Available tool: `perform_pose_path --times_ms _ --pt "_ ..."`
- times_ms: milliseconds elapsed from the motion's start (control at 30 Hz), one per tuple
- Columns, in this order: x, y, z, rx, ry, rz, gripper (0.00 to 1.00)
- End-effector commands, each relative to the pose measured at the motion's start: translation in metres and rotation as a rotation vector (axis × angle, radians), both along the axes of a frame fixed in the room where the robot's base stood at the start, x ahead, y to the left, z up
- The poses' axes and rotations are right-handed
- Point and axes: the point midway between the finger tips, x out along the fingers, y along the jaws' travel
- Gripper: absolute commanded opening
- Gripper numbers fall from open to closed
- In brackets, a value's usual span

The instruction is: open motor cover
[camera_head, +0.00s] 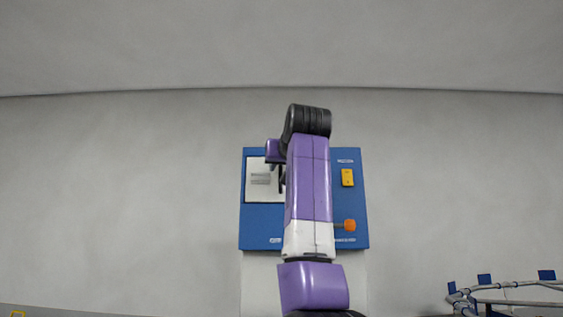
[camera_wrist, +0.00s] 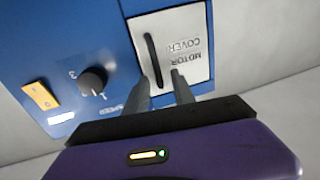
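The motor cover (camera_wrist: 188,45) is a white plate labelled "MOTOR COVER", upside down in the wrist view, with a dark bar handle (camera_wrist: 153,58) along one side. It looks flat against the blue panel (camera_wrist: 60,40). In the head view the cover (camera_head: 257,190) is at the panel's left, its right part hidden by my arm. My gripper (camera_wrist: 160,80) is open, with one finger on each side of the handle's near end in the wrist view. I cannot tell whether the fingers touch the handle. In the head view my gripper is mostly hidden beside my arm.
A black speed dial (camera_wrist: 93,80) and a yellow switch (camera_wrist: 42,95) are on the panel. The head view shows an orange knob (camera_head: 349,225) lower right on it. A blue-and-grey rail frame (camera_head: 510,290) stands at lower right. The surrounding wall is bare.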

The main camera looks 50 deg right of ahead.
Motion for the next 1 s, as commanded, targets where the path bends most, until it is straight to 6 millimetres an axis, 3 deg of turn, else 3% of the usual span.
perform_pose_path --times_ms 267,400,433,1000 --pt "0.0013 -0.0011 -0.0003 -0.001 -0.001 0.000 0.31" --pt "0.0012 -0.0008 -0.0002 -0.001 -0.001 0.000 0.03" --pt "0.0012 -0.0008 -0.0002 -0.001 -0.001 0.000 0.00" --pt "0.0019 0.0006 0.0002 -0.002 -0.001 0.003 0.00"
